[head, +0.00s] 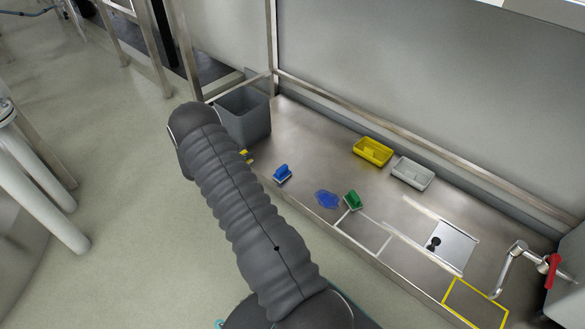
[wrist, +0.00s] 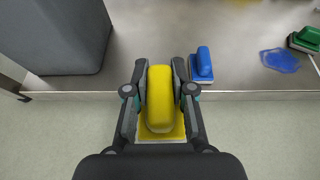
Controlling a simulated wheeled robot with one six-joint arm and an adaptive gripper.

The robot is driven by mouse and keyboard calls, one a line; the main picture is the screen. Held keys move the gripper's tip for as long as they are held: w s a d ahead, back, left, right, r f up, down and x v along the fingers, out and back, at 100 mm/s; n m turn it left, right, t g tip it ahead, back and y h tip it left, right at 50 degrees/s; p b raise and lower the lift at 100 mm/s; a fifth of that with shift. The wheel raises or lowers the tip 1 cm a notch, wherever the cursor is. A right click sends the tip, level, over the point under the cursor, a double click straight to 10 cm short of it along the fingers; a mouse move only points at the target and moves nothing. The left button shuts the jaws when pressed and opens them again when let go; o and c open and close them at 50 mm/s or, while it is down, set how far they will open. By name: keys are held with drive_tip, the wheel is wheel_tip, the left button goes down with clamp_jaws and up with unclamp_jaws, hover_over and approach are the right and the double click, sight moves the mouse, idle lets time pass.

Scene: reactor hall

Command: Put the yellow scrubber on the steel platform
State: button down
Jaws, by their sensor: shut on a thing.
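The yellow scrubber (wrist: 160,108), with a rounded handle on a yellow base, is between the fingers of my gripper (wrist: 160,68) in the wrist view. The fingers are shut on its handle from both sides. In the wrist view it overlaps the front edge of the steel surface, with floor behind its lower part; its height cannot be told. In the head view only a small yellow piece of it (head: 247,156) shows beside my arm, which hides the gripper. The long steel worktop (head: 315,155) runs along the wall. A paler square steel plate (head: 457,243) lies towards its right end.
A grey bin (head: 243,115) stands at the worktop's left end. A blue scrubber (head: 282,173), a blue puddle (head: 328,199) and a green scrubber (head: 352,201) are near the front edge. Yellow (head: 373,151) and white (head: 412,173) trays sit at the back. A tap (head: 510,262) stands right.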

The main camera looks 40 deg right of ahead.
drive_tip(key=x, duration=0.5)
drive_tip(key=f+b+x, duration=0.1)
drive_tip(key=x, duration=0.4)
drive_tip(key=f+x, duration=0.1)
drive_tip(key=x, duration=0.4)
drive_tip(key=shift+s+a+b, duration=0.2)
drive_tip(key=shift+a+b, duration=0.15)
drive_tip(key=shift+b, duration=0.05)
drive_tip(key=shift+f+b, duration=0.35)
drive_tip(key=shift+f, duration=1.6)
drive_tip(key=c, duration=1)
unclamp_jaws()
drive_tip(key=shift+f, duration=0.15)
